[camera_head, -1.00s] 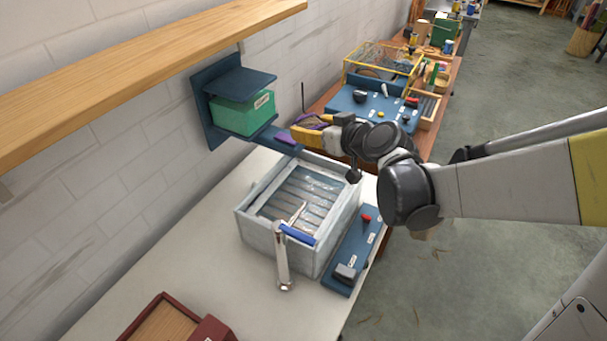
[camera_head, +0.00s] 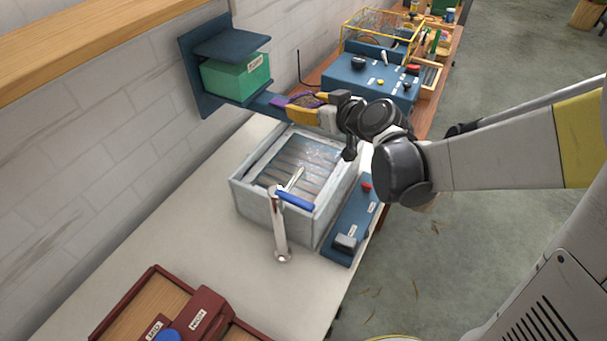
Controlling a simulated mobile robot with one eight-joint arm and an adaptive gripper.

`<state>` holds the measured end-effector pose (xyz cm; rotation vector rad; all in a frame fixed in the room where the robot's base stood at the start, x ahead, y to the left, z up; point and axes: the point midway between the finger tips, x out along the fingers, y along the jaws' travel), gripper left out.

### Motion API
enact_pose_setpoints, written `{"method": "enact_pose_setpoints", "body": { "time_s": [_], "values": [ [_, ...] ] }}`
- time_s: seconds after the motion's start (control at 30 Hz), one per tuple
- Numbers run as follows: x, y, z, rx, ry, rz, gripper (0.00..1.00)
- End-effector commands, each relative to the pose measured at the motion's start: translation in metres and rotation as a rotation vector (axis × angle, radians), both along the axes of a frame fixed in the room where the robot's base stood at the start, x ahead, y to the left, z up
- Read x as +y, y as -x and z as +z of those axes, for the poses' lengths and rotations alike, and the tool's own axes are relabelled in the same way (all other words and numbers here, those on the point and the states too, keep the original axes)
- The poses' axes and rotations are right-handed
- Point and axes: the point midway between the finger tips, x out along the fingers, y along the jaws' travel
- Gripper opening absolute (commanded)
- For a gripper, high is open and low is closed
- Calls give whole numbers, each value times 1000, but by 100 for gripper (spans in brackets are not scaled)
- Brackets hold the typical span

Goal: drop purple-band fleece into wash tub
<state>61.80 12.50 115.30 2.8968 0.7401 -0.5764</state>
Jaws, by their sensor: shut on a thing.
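The purple-band fleece (camera_head: 308,101), a small brown bundle with purple at its edge, is between the yellow fingers of my gripper (camera_head: 301,106). The gripper is shut on it, and the fingers and wrist hide part of it. The wash tub (camera_head: 262,206) is a pale grey open box on the white counter, with ridged slats and what looks like water inside. My gripper is raised beyond the tub's far end, beside the blue chute, not clearly over the tub's opening.
A tap (camera_head: 279,225) with a blue handle stands at the tub's near side. A blue control panel (camera_head: 352,215) lies right of it. A green box (camera_head: 236,77) sits in a blue wall holder. A dark red tray (camera_head: 150,290) is at front left; open counter lies between.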

Motion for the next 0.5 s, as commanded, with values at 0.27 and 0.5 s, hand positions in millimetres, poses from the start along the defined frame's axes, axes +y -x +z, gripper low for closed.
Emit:
{"method": "enact_pose_setpoints", "body": {
  "time_s": [0.27,0.5],
  "values": [
    [0,0,1,0,0,0,85],
    [-1,2,1,0,0,0,85]
  ]
}}
